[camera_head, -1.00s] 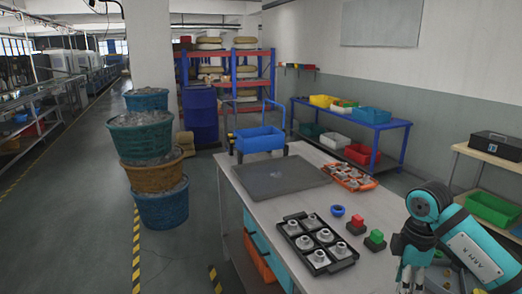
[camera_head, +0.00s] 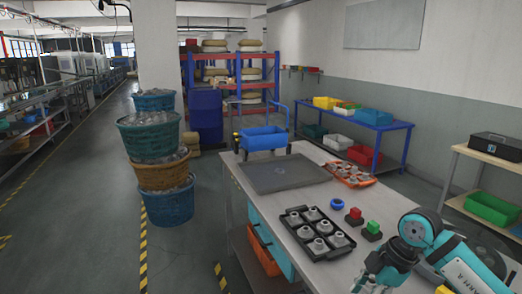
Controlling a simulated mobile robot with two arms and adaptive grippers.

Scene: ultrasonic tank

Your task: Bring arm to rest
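My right arm (camera_head: 455,262) comes in from the lower right, over the near right end of the grey table (camera_head: 258,208). Its gripper (camera_head: 372,284) points down at the bottom edge of the picture. The fingertips are cut off or hidden, so I cannot tell whether it is open or shut. I see nothing held in it. My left arm and gripper are not in view.
A black tray (camera_head: 318,252) with several metal parts lies left of my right gripper. An orange tray (camera_head: 350,183) and a dark flat panel (camera_head: 258,184) lie farther back.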

